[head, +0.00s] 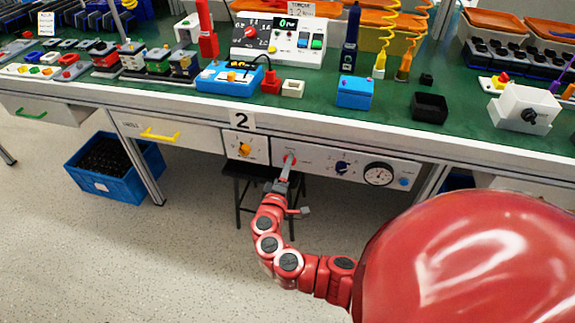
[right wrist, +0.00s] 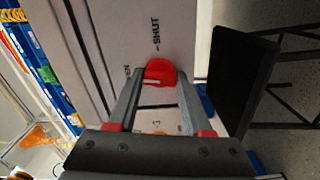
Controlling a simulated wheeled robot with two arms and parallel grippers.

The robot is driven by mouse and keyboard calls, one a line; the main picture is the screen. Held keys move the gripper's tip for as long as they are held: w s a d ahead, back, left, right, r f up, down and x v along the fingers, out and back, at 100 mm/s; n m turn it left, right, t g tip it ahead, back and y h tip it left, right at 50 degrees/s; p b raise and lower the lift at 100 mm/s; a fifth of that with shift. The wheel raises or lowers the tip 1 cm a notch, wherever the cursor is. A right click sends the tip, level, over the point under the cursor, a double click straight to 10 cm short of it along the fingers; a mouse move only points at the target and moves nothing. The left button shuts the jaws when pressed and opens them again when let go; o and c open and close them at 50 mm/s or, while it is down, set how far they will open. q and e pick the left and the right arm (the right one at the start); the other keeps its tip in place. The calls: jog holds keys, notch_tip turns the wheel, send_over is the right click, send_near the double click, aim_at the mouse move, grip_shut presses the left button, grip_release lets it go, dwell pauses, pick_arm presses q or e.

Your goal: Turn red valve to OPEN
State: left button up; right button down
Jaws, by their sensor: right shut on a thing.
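The red valve (head: 290,158) is a small round knob on the white front panel (head: 320,168) under the bench. In the right wrist view the red valve (right wrist: 160,71) sits between the two fingertips, with a pale mark near its lower left edge. The word SHUT (right wrist: 156,36) reads sideways above it. Part of another word shows at its left, mostly hidden by a finger. My right gripper (head: 288,166) is at the panel, shut on the valve; its fingers also show in the right wrist view (right wrist: 161,78). My left gripper is not in view.
An orange knob (head: 244,150) is left of the valve. A dark blue knob (head: 342,167) and a round gauge (head: 379,174) are to its right. A dark stool (head: 238,197) stands below the panel, a blue crate (head: 115,168) at the left. Floor in front is clear.

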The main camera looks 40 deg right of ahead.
jog(key=shift+n+p, duration=0.35)
jog(key=shift+n, duration=0.65)
jog(key=shift+c, duration=1.6)
grip_release()
jog(key=p+v, duration=0.1)
jog(key=v, duration=1.6)
jog(key=shift+s+a, duration=0.1)
jog(key=shift+a, duration=0.05)
